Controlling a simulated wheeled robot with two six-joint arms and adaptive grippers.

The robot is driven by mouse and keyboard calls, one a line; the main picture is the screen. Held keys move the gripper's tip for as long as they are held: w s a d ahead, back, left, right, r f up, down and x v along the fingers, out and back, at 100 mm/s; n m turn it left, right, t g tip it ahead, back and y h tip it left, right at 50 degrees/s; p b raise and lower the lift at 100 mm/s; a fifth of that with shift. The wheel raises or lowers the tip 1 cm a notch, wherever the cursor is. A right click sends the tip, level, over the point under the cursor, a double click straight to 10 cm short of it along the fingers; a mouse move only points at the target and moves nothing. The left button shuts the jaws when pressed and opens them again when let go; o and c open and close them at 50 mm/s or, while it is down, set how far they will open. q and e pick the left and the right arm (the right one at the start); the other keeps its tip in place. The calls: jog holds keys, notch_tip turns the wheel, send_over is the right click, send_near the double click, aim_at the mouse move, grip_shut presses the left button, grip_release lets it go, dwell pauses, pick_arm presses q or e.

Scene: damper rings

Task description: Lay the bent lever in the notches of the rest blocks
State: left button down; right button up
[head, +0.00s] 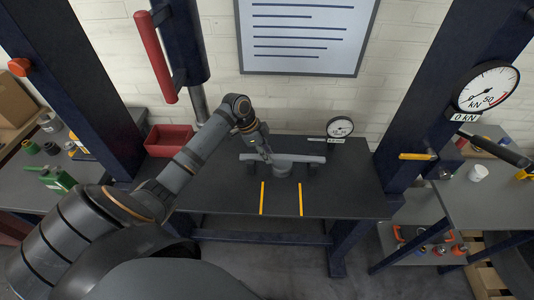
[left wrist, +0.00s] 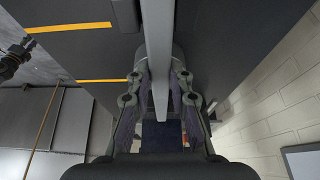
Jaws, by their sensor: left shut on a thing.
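The lever is a light grey bar (head: 308,158) running left to right above the dark press table. My left gripper (head: 266,157) comes down on it from above and is shut on it left of its middle. In the left wrist view the lever (left wrist: 158,40) passes between the two fingers of the gripper (left wrist: 159,95). Two small dark rest blocks show under the bar, a left one (head: 251,169) and a right one (head: 314,170). Whether the bar touches their notches I cannot tell. A grey round piece (head: 283,170) stands between the blocks. My right gripper is out of view.
The press table (head: 345,185) is mostly clear, with two yellow stripes (head: 300,199) in front. A red bin (head: 170,139) stands at its back left and a dial gauge (head: 340,127) at the back. Blue press columns (head: 425,100) flank it.

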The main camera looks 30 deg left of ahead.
pick_arm(q)
jog(key=shift+f, duration=0.15)
jog(key=c, duration=1.1)
grip_release()
jog(key=shift+f, duration=0.1)
notch_tip(320, 180, up, 10)
jog(key=shift+r, duration=0.1)
